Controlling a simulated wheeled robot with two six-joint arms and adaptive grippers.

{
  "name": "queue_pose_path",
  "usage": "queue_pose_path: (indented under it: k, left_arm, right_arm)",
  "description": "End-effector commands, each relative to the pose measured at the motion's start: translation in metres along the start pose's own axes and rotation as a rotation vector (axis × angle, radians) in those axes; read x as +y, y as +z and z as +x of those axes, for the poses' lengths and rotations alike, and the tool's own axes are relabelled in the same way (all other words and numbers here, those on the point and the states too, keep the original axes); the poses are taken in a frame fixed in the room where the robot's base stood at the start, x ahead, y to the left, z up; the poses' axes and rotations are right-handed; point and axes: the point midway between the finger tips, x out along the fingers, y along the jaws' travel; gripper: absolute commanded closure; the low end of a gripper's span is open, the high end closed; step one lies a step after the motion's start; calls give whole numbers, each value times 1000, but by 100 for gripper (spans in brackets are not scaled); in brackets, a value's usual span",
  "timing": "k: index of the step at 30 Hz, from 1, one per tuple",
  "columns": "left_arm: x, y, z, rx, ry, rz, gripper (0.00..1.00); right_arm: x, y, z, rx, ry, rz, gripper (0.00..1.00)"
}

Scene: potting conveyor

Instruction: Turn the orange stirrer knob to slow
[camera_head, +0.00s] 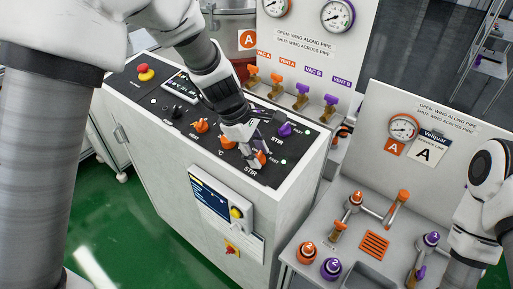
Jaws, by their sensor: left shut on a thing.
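The control cabinet's dark sloped top panel carries several knobs. The orange stirrer knob (261,158) sits near the front edge, above a "STIR" label, and is partly hidden by my left gripper. My left gripper (254,160) reaches down onto it from above and is shut on it. The knob's pointer is hidden, so its setting cannot be read. A purple stirrer knob (285,130) stands behind it, with its own "STIR" and "FAST" labels. My right arm shows at the right edge, but its gripper is out of view.
More orange knobs (201,126) and a red emergency button (145,73) are on the panel. A valve board (310,45) with gauges stands behind. At right, a service bench holds orange and purple numbered caps (306,252). Green floor is clear at left.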

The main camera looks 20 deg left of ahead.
Motion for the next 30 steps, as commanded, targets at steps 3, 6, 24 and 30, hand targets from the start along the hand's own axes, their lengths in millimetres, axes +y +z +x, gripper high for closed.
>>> queue_pose_path:
  k: [3,6,24,30]
  left_arm:
    - [0,0,0,0,-26,78,99]
    - [0,0,0,0,-42,136,99]
    - [-1,0,2,0,-74,245,98]
    - [-1,0,2,-1,-74,244,46]
  right_arm:
    - [0,0,-6,0,0,0,60]
    - [0,0,-9,0,0,0,60]
    - [0,0,-12,0,0,0,60]
    - [0,0,-12,0,0,0,60]
